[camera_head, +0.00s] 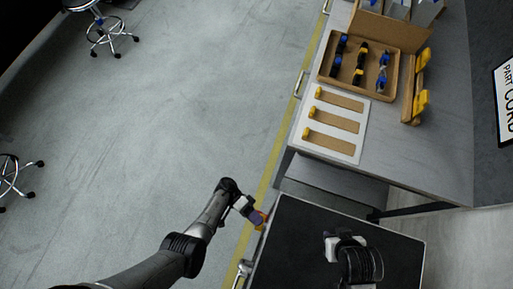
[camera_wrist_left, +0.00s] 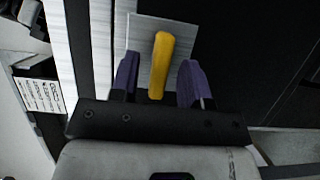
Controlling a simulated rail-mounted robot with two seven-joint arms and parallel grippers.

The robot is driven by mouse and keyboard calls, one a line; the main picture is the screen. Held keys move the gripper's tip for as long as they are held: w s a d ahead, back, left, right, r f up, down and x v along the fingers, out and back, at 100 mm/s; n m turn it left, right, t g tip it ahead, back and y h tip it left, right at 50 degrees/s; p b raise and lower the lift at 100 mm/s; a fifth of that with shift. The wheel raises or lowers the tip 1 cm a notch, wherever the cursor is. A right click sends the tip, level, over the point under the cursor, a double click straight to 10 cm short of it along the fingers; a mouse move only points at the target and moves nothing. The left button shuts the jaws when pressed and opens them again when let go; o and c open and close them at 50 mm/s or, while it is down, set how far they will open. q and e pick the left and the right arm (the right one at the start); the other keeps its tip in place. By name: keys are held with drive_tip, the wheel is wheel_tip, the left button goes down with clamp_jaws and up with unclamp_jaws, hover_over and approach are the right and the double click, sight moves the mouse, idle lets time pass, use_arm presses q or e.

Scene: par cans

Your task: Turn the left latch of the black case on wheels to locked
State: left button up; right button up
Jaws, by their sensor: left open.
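The black case (camera_head: 300,222) stands at the lower right in the head view, its dark lid edged in pale metal. A yellow latch handle (camera_wrist_left: 161,62) on a metal plate (camera_wrist_left: 143,32) fills the middle of the left wrist view. My left gripper (camera_head: 258,217) is at the left side of the case. Its two purple fingers are open, one on each side of the yellow handle, with gaps between. My right gripper (camera_head: 336,240) is above the lid; its fingers are not clear. The case's wheels are hidden.
A grey workbench (camera_head: 425,160) stands beyond the case, with a cardboard tray (camera_head: 347,82) and a white board with yellow-ended slots (camera_head: 333,123). A metal fitting (camera_head: 243,268) sits at the case's left edge. The floor (camera_head: 150,120) to the left is open.

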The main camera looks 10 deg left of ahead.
use_arm(q)
clamp_jaws()
use_arm(e)
drive_tip(key=shift+r, duration=0.1)
wheel_tip(320, 180, up, 3)
drive_tip(key=p, duration=0.3)
use_arm(q)
drive_tip(key=shift+s+r+m+t+y+p, duration=0.1)
drive_tip(key=shift+m+t+y+p, duration=0.2)
drive_tip(key=shift+m+t+p, duration=1.35)
drive_tip(key=shift+s+r+m+t+y+p, duration=0.25)
drive_tip(key=shift+m+t, duration=0.45)
drive_tip(key=shift+m, duration=2.1)
drive_tip(key=shift+w+m+t+y+p, duration=0.1)
drive_tip(key=shift+m+t+y+p, duration=0.25)
drive_tip(key=shift+m+t+p, duration=1.25)
use_arm(e)
drive_tip(key=shift+r+b, duration=0.85)
drive_tip(key=shift+r, duration=1.7)
use_arm(q)
drive_tip(key=shift+m+g, duration=0.35)
drive_tip(key=shift+m, duration=0.5)
